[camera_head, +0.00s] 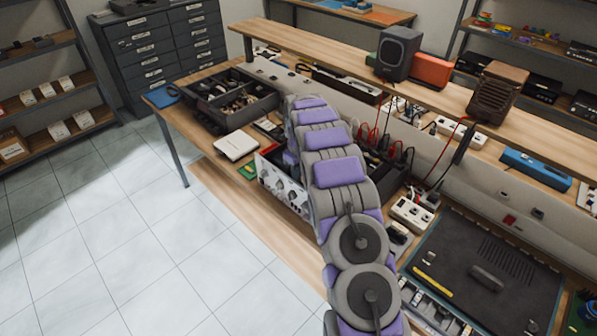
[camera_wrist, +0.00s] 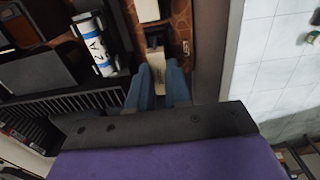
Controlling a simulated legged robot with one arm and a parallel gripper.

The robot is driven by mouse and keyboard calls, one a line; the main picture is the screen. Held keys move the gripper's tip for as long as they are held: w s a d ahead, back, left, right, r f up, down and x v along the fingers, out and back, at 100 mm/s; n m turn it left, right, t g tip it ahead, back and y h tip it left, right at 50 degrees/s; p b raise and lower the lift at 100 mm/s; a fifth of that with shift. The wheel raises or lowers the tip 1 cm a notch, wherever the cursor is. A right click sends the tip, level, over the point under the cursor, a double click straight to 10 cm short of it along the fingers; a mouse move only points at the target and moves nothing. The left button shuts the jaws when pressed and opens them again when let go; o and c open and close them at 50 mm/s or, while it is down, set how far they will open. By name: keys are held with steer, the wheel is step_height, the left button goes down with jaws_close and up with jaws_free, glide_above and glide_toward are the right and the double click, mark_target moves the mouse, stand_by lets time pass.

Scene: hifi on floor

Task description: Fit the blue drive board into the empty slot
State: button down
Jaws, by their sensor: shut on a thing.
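In the wrist view, my gripper (camera_wrist: 160,80) is shut on a narrow pale piece (camera_wrist: 156,76) between its blue-grey fingers. I cannot tell whether this piece belongs to the blue drive board; no clearly blue board shows. The fingers point into an open unit with a brown patterned board (camera_wrist: 180,22). A dark part and a white block (camera_wrist: 148,10) stand just beyond the fingertips. The empty slot cannot be made out. In the head view, my arm hides my gripper and most of the unit; its silver front panel with knobs (camera_head: 283,187) shows at left.
In the wrist view, a white cylinder (camera_wrist: 95,45) and black fins (camera_wrist: 60,108) stand left of my fingers; a grey wall (camera_wrist: 231,45) runs at right. On the bench are a parts tray (camera_head: 240,100), a white box (camera_head: 236,146) and a large dark chassis (camera_head: 485,265).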

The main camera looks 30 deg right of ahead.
steer(key=shift+f, duration=0.1)
stand_by(0.3)
steer(key=c, duration=1)
jaws_free()
steer(key=shift+r+p, duration=1.3)
steer(key=shift+r, duration=7.3)
